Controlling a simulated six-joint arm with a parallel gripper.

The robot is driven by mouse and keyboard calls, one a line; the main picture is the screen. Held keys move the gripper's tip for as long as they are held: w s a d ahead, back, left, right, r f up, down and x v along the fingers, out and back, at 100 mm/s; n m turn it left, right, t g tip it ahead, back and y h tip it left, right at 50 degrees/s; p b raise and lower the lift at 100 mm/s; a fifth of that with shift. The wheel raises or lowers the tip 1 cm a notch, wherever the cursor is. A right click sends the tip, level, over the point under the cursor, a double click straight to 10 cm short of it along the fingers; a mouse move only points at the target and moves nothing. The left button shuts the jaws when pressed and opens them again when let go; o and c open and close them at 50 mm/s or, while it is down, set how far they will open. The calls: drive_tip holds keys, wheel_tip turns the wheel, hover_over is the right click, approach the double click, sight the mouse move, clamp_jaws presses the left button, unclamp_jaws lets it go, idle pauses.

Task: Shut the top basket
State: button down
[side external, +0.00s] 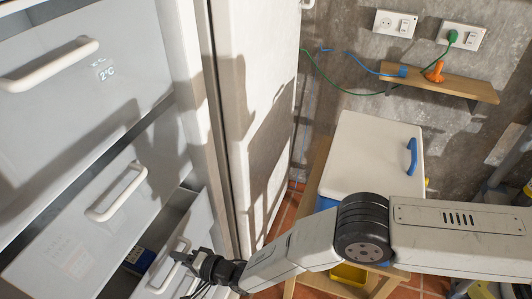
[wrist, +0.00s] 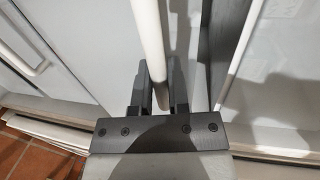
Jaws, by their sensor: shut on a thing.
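My gripper (side external: 184,257) is at the lower left in the side view, at the handle (side external: 166,268) of a pale basket front (side external: 196,232). In the wrist view my gripper (wrist: 160,90) has its two fingers on either side of a white bar handle (wrist: 148,35) and is shut on it. This basket stands pulled out, with a dark gap beside its front and a blue item (side external: 137,256) showing there. Another pale front (side external: 98,218) with a white handle (side external: 117,192) is above it in the picture. I cannot tell which basket counts as the top one.
A large front with a handle (side external: 48,66) and a 2°C mark fills the upper left. An open white door (side external: 262,100) stands right of the baskets. A cool box (side external: 370,155) stands on a wooden stand behind my arm. A shelf (side external: 450,84) holds cords.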

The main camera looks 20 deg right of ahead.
drive_tip(key=shift+r+x, duration=0.15)
drive_tip(key=shift+x, duration=0.65)
drive_tip(key=shift+r+x, duration=0.2)
drive_tip(key=shift+x, duration=0.6)
drive_tip(key=c, duration=0.6)
unclamp_jaws()
drive_tip(key=shift+c, duration=0.2)
drive_tip(key=shift+s, duration=0.1)
drive_tip(key=v, duration=0.7)
drive_tip(key=shift+s+d, duration=0.2)
drive_tip(key=shift+w+d+r, duration=0.1)
